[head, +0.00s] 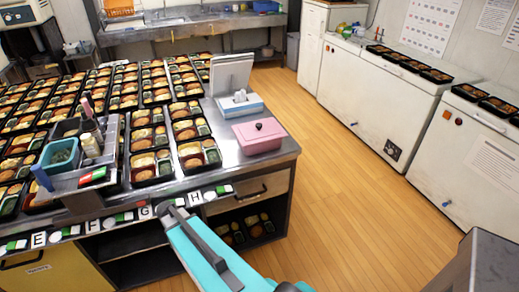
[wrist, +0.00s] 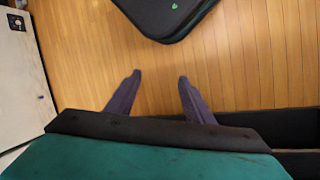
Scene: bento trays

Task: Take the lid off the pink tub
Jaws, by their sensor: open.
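The pink tub (head: 262,145) stands on the steel counter near its right front corner in the head view. In the head view my turquoise arm crosses the lower middle, in front of the counter and lower in the picture than the tub. My fingers are not clear there. The tub does not show in the wrist view.
A white and blue scale-like device (head: 240,104) stands just behind the tub. Rows of filled bento trays (head: 152,167) cover the counter to the left. A grey caddy (head: 88,172) with tubs and bottles stands at the front left. White chest freezers (head: 375,95) line the right; the floor (head: 330,170) between is clear.

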